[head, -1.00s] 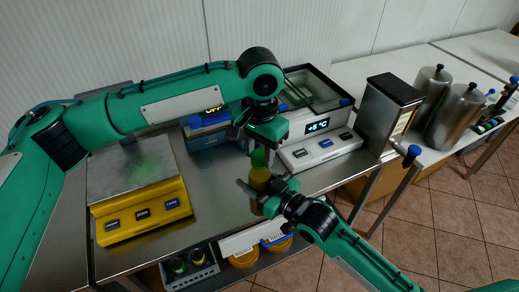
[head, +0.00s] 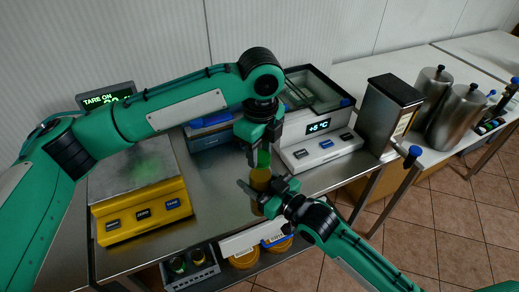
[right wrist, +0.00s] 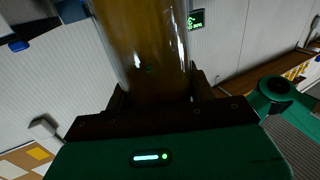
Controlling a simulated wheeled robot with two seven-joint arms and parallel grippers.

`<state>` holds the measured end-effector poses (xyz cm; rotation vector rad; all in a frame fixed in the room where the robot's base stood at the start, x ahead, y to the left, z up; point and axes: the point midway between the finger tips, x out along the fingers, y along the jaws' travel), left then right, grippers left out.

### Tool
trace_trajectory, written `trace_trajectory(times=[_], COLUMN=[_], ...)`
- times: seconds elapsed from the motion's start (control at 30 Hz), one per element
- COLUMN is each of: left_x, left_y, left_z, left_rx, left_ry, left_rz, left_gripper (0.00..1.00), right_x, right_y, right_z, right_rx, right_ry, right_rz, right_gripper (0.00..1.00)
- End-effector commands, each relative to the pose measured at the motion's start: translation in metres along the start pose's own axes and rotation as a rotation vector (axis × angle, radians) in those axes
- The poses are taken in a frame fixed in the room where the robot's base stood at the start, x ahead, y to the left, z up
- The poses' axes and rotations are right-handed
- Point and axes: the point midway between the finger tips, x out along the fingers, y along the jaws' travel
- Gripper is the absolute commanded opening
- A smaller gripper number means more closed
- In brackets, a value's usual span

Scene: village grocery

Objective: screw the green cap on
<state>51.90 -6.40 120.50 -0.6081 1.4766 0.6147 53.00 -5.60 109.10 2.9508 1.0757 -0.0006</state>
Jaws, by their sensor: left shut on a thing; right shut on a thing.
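My right gripper (head: 262,190) is shut around an amber bottle (head: 260,178), held upright above the front part of the steel table. The bottle also fills the upper middle of the right wrist view (right wrist: 145,45), between the dark fingers (right wrist: 152,92). My left gripper (head: 262,150) points down from directly above and is shut on the green cap (head: 263,159). The cap is at the bottle's mouth. Whether it touches or sits on the thread cannot be told, and the fingers hide part of it. The cap is not visible in the right wrist view.
A yellow scale (head: 140,222) stands on the left of the steel table (head: 225,215). A white device showing +5 °C (head: 320,150) stands close behind the bottle on the right. A dark crate (head: 190,268) and orange-lidded tubs (head: 243,259) sit below the front edge.

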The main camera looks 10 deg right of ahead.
Motion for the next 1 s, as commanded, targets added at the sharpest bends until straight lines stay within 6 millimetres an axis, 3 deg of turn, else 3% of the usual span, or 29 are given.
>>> trace_trajectory(times=[1.0], left_x=[-0.0001], left_y=[-0.0052], left_z=[-0.0007], left_rx=[1.607], left_ry=[-0.005], left_rz=[-0.012], left_gripper=[0.17], right_x=[-0.0005], right_y=[-0.0008], right_z=[-0.0006], right_rx=[-0.001], right_ry=[0.002], right_rz=[-0.001], right_gripper=[0.00])
